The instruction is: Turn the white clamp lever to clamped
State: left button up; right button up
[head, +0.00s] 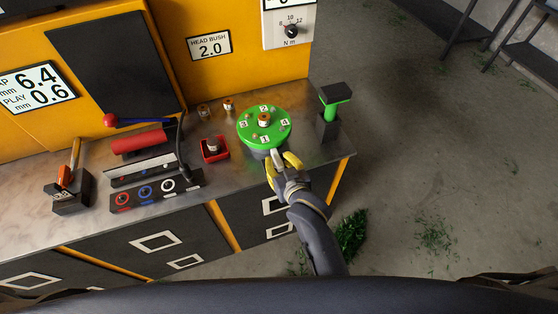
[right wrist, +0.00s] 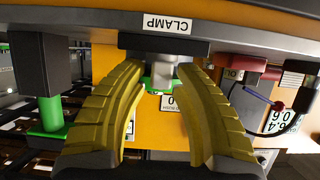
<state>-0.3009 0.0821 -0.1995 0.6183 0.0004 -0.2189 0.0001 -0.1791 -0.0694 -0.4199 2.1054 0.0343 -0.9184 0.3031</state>
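A green round plate (head: 245,133) with numbered labels stands at the bench's front edge. The white clamp lever (head: 277,158) sticks out at the front below it. My right gripper (head: 282,164) is there with its yellow fingers apart, one on each side of the lever. In the right wrist view the spread fingers of my right gripper (right wrist: 165,80) flank a pale grey-white piece (right wrist: 187,76), under a dark block with a CLAMP label (right wrist: 167,24). I cannot tell whether either finger touches it. My left gripper is not in view.
A black stand with a green post (head: 329,105) is right of the plate. A small red tray (head: 213,155) is to the left. Open floor lies right of the bench.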

jog(key=v, duration=1.1)
jog(key=shift+s, duration=0.25)
jog(key=shift+d, duration=0.1)
